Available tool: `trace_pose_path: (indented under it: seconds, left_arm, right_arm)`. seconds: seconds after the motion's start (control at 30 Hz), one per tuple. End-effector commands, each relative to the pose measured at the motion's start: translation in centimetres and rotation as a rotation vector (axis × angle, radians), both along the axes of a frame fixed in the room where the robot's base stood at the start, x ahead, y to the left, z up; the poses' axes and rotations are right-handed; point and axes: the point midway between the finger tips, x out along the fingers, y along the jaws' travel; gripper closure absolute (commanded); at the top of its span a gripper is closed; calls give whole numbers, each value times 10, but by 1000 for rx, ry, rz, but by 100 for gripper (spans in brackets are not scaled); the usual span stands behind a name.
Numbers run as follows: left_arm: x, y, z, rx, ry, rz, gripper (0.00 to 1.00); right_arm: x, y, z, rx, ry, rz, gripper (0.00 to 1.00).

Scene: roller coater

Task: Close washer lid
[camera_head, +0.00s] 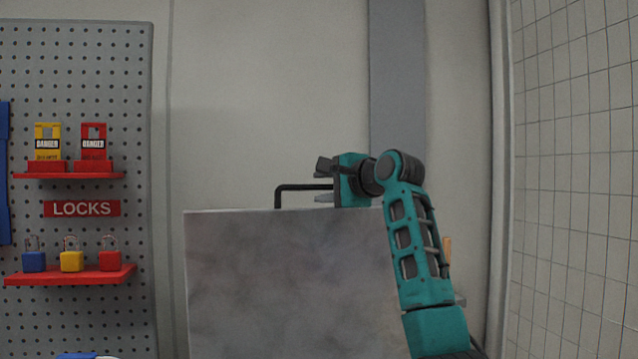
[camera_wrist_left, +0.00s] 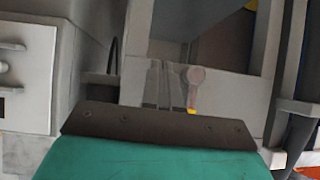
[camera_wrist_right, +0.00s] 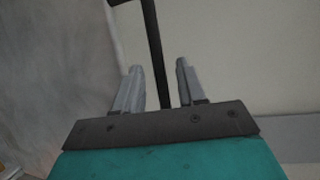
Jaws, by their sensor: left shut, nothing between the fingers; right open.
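The washer lid (camera_head: 285,285) is a broad grey mottled panel standing raised in the head view. A black bar handle (camera_head: 293,187) sticks up along its top edge. My right gripper (camera_head: 322,182) is at the right part of this handle, its fingers open. In the right wrist view, the black handle bar (camera_wrist_right: 152,45) runs between the two spread fingers (camera_wrist_right: 158,68), and the lid fills the left side. Whether a finger touches the bar cannot be told. My left gripper (camera_wrist_left: 168,80) shows only in the left wrist view, shut and empty.
A pegboard (camera_head: 130,230) with red shelves of padlocks and lockout tags hangs at the left. A white tiled wall (camera_head: 575,180) stands at the right. The left wrist view shows a light drawer unit (camera_wrist_left: 28,75) at the left. Space above the lid looks clear.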

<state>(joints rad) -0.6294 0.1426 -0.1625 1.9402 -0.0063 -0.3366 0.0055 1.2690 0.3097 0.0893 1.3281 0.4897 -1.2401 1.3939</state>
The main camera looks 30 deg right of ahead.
Motion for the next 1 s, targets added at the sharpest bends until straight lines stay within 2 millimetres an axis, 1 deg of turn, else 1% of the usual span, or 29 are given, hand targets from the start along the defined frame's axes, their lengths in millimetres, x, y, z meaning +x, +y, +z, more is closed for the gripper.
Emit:
trace_pose_path:
  seconds: [0.1,0.2,0.33,0.57,1.0]
  left_arm:
    - [0,0,4,0,0,0,100]
    - [0,0,6,1,0,-1,100]
    - [0,0,6,1,0,0,100]
    - [2,0,7,1,-4,0,100]
    - [4,0,8,0,-10,-1,100]
  right_arm:
    - [13,2,-1,1,2,2,60]
    - [19,3,-2,-1,1,1,60]
    - [22,4,-3,-1,0,0,60]
    - [23,4,-3,-1,0,0,60]
    - [22,3,-3,-1,0,0,100]
